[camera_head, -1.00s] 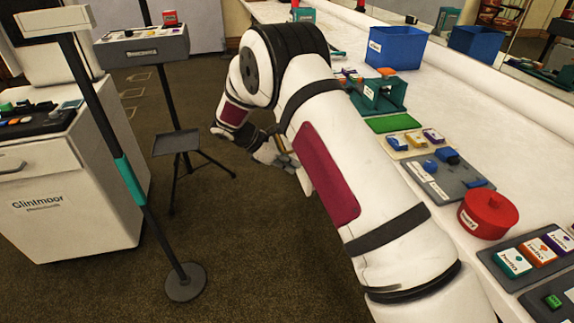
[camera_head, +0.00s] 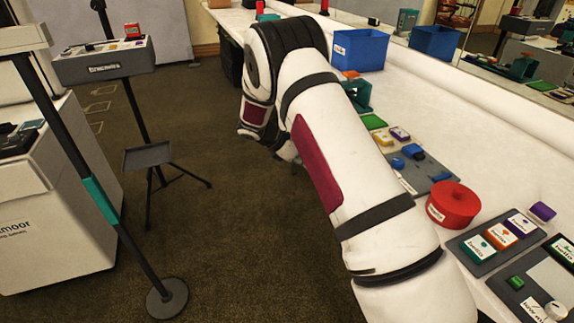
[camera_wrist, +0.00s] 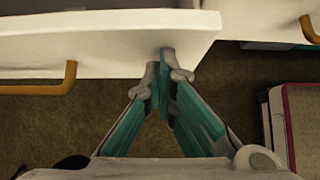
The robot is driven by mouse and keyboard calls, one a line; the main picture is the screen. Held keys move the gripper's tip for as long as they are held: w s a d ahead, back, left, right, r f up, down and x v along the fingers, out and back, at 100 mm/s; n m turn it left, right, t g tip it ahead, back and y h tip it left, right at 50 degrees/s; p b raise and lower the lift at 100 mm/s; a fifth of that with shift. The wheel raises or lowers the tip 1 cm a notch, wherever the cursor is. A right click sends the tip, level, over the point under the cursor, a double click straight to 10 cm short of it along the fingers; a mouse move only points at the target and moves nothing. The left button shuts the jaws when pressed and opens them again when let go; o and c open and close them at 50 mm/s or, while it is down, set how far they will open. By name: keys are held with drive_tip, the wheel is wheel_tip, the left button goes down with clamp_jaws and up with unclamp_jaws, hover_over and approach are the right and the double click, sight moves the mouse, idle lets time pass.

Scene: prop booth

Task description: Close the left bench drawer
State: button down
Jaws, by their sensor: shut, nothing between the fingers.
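In the wrist view, a white drawer front (camera_wrist: 110,45) with a brass-coloured bar handle (camera_wrist: 45,89) fills the upper left. It stands out past the white front to its right, so this drawer looks partly open. My gripper (camera_wrist: 164,62) has teal fingers with grey tips, brought together with nothing between them. The tips overlap the drawer front's near edge, right of its handle. I cannot tell whether they touch it. In the head view my arm hides the drawer, and the gripper is out of sight behind it.
A second brass handle (camera_wrist: 311,30) shows at the wrist view's upper right. The long white bench (camera_head: 490,140) carries a blue bin (camera_head: 360,50), a red round container (camera_head: 453,205) and trays. A post base (camera_head: 167,299) and a tripod stand (camera_head: 148,156) stand left. Floor between is clear.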

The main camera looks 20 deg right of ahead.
drive_tip(key=d, duration=0.7)
drive_tip(key=shift+d, duration=0.3)
drive_tip(key=shift+a, duration=0.4)
drive_tip(key=a+f+p+v, duration=0.2)
drive_tip(key=v, duration=1)
drive_tip(key=shift+a+r, duration=0.2)
drive_tip(key=shift+r, duration=0.15)
